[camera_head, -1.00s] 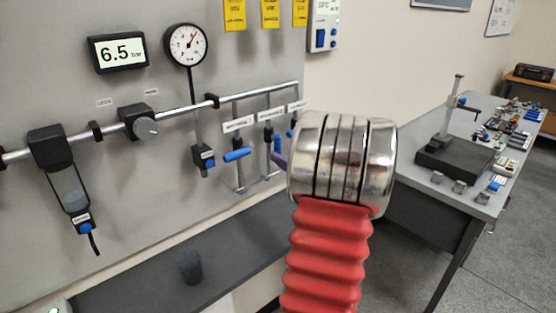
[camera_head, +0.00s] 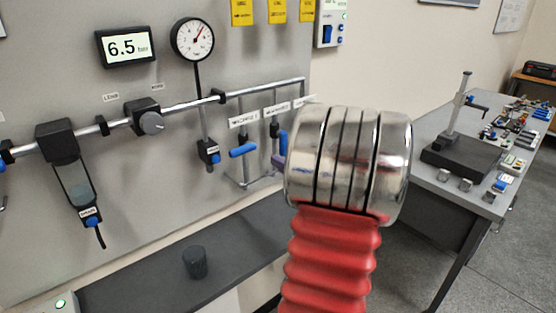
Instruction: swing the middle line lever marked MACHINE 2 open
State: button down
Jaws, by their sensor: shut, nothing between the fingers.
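The middle line lever (camera_head: 283,143) shows a blue handle that stands nearly upright beside its thin pipe, under the second white label (camera_head: 276,109). The label's print is too small to read surely. The left line lever (camera_head: 243,150) has its blue handle lying crosswise to its pipe. The right lever is hidden behind my arm. My gripper (camera_head: 279,161) is almost wholly hidden behind my metal wrist; only a small purple-grey piece, apparently part of it, shows at the wrist's left edge, just below the middle handle. It is shut and empty. Whether it touches the handle cannot be seen.
A steel main pipe (camera_head: 185,107) crosses the grey panel, with a gauge (camera_head: 193,39), a 6.5 bar display (camera_head: 126,47) and a filter bowl (camera_head: 75,183). A dark shelf (camera_head: 140,290) with a cup (camera_head: 194,263) runs below. A workbench (camera_head: 425,185) stands right.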

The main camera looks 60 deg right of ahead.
jog(key=v, duration=0.8)
jog(key=shift+a, duration=0.1)
dwell(0.5)
